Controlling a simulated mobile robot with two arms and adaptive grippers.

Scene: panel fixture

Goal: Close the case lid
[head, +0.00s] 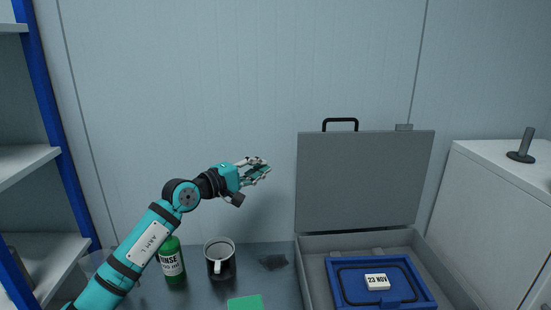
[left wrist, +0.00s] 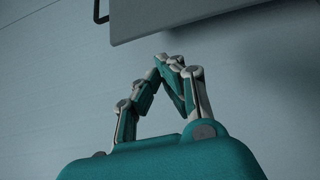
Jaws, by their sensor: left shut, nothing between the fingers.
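The grey case (head: 308,268) stands at the right of the table with its lid (head: 362,182) raised upright. A black handle (head: 341,121) is on the lid's top edge. Inside the case lies a blue tray-like piece (head: 350,290) with a white block (head: 377,282) marked "23 NOV". My left gripper (head: 265,170) is to the left of the raised lid, at the height of its upper half, shut and empty. In the left wrist view the shut fingers (left wrist: 172,62) are below the lid's edge (left wrist: 190,20), with no contact visible. My right gripper is not in view.
A blue-framed shelf (head: 45,110) stands left, a pale cabinet (head: 490,215) right.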

